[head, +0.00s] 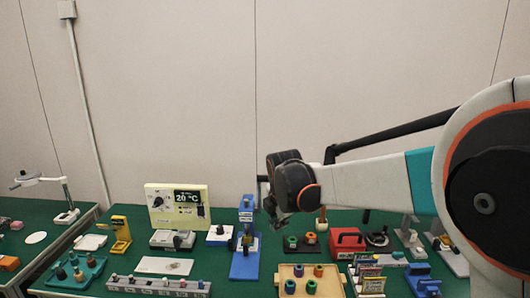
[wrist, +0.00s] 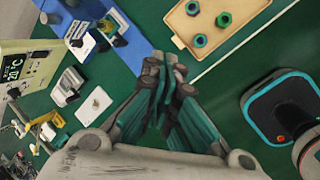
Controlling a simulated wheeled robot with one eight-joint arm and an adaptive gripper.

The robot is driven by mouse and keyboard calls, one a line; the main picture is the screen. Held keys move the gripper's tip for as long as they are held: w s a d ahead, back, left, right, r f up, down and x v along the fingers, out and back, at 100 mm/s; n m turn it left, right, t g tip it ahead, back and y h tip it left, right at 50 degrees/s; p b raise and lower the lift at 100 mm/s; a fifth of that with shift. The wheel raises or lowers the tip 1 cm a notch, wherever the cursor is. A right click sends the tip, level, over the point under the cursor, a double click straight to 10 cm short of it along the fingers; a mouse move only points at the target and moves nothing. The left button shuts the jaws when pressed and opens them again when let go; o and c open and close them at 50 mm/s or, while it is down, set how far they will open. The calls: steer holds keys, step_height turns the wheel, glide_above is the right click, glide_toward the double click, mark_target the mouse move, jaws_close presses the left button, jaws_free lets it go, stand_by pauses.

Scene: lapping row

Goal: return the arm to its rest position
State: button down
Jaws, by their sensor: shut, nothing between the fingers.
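My arm reaches in from the right of the head view, above the green bench. My gripper (head: 272,214) hangs at its end, over the bench between the blue stand and the red box. In the wrist view my gripper (wrist: 163,68) points away from the camera with its fingertips together and nothing between them. It appears clear of the objects below. The arm hides part of the wall and the back right of the bench.
The green bench (head: 120,280) is crowded: a cream display unit (head: 164,212), a blue stand (head: 245,250), a tan tray (head: 331,292) with coloured pieces, a red box (head: 347,241) and a grey rack (head: 150,288). A plain wall (head: 200,90) rises behind.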

steer(key=s+d+r+m+t, duration=0.1)
steer(key=s+d+r+m, duration=0.2)
steer(key=s+d+m, duration=0.45)
steer(key=s+d+r+m, duration=0.4)
steer(key=s+m, duration=0.1)
steer(key=s, duration=0.5)
steer(key=s+d+f+m, duration=0.2)
steer(key=s+m, duration=0.3)
steer(key=s, duration=0.2)
steer(key=s+d+f+m+t, duration=0.1)
steer(key=s+d+f+m, duration=0.1)
steer(key=s+m, duration=0.4)
steer(key=shift+s+d+t, duration=0.3)
steer(key=shift+s+d, duration=0.25)
steer(key=shift+d, duration=0.25)
